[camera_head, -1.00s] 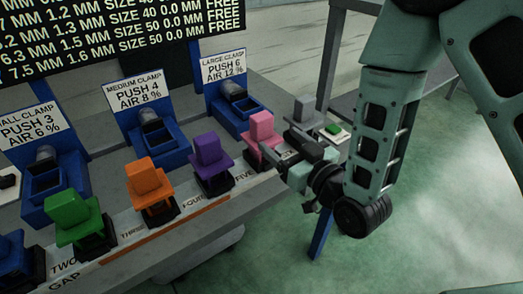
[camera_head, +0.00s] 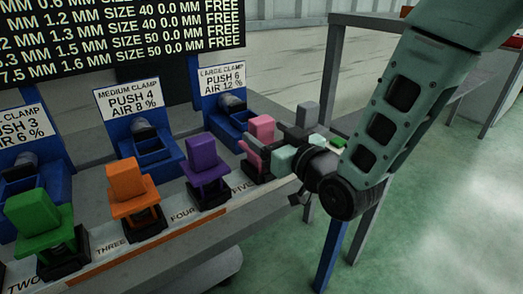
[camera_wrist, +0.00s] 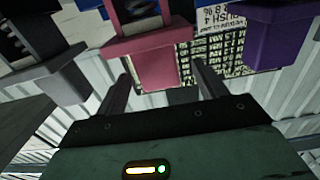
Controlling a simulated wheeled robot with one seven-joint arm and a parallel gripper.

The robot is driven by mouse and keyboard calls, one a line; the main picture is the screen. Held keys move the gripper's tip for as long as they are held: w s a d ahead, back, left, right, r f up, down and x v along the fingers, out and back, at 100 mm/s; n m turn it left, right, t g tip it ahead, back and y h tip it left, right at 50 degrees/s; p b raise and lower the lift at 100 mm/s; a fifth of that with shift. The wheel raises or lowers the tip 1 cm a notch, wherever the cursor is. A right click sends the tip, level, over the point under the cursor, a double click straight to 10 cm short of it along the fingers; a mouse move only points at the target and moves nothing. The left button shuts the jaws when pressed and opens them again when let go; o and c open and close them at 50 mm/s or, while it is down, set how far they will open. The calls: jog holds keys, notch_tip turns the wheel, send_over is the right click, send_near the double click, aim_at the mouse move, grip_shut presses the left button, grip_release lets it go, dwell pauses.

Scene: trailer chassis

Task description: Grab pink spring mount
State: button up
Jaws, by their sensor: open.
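The pink spring mount (camera_head: 262,127) stands on its dark base near the front edge of the bench, by the label FIVE. In the head view my gripper (camera_head: 266,157) is at its right front side and partly covers it. In the wrist view the pink mount (camera_wrist: 150,67) is at upper middle, with its block between the two dark fingers of my open gripper (camera_wrist: 160,78). A gap shows beside the fingers, and I cannot tell whether either one touches it.
The purple mount (camera_head: 203,157) stands just left of the pink one, and the grey mount (camera_head: 305,118) just right. Orange (camera_head: 127,185) and green (camera_head: 43,217) mounts stand further left. A blue large clamp (camera_head: 230,125) is behind. The floor at right is clear.

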aim_at(256, 121)
jog(key=x, duration=0.2)
jog(key=p+x, duration=0.1)
jog(key=x, duration=0.2)
jog(key=shift+w+r, duration=0.1)
jog(key=shift+r, duration=0.15)
grip_shut()
jog(key=shift+r, duration=0.2)
